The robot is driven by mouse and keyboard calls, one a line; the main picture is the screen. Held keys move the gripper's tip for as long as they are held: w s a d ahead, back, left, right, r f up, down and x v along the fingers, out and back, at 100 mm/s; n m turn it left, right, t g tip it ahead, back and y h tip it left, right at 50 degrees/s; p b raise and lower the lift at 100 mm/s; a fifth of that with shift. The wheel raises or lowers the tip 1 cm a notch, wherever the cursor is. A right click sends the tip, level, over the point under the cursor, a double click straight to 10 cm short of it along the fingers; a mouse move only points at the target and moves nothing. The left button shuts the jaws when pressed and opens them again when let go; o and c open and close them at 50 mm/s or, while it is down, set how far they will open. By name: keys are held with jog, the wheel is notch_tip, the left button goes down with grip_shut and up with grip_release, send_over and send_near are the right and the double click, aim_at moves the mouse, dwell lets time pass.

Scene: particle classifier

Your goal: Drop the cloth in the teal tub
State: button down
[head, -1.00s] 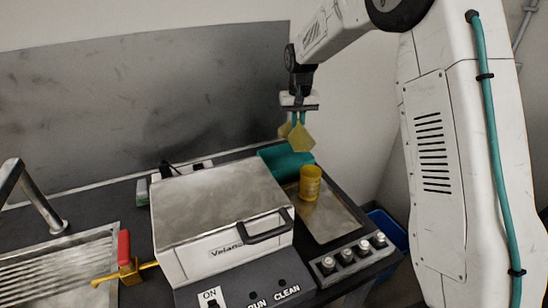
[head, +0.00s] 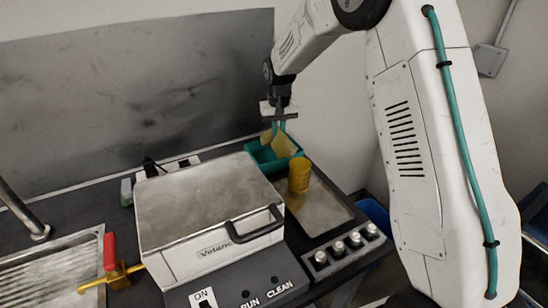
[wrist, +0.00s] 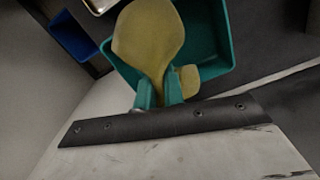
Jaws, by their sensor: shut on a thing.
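My gripper (head: 280,126) is shut on the yellow cloth (head: 283,146), which hangs down from its teal fingertips. The teal tub (head: 258,154) stands at the back of the counter, behind the yellow cylinder. The cloth's lower part overlaps the tub's opening in the head view. In the wrist view, the cloth (wrist: 147,36) spreads beyond the fingers in front of the tub (wrist: 214,30), with a small part of it to the right of the fingers. I cannot tell whether its lower edge is below the rim.
A yellow cylinder (head: 299,175) stands on a metal plate (head: 325,212) just in front of the tub. A large lidded machine (head: 205,200) fills the counter to the left. A wall rises behind the tub. A blue bin (head: 374,214) is down at the right.

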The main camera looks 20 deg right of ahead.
jog(key=shift+c, duration=1.4)
grip_release()
jog(key=shift+d, duration=0.1)
jog(key=shift+r, duration=0.1)
jog(key=shift+r, duration=2.7)
notch_tip(320, 180, up, 8)
jog(key=shift+f, duration=0.1)
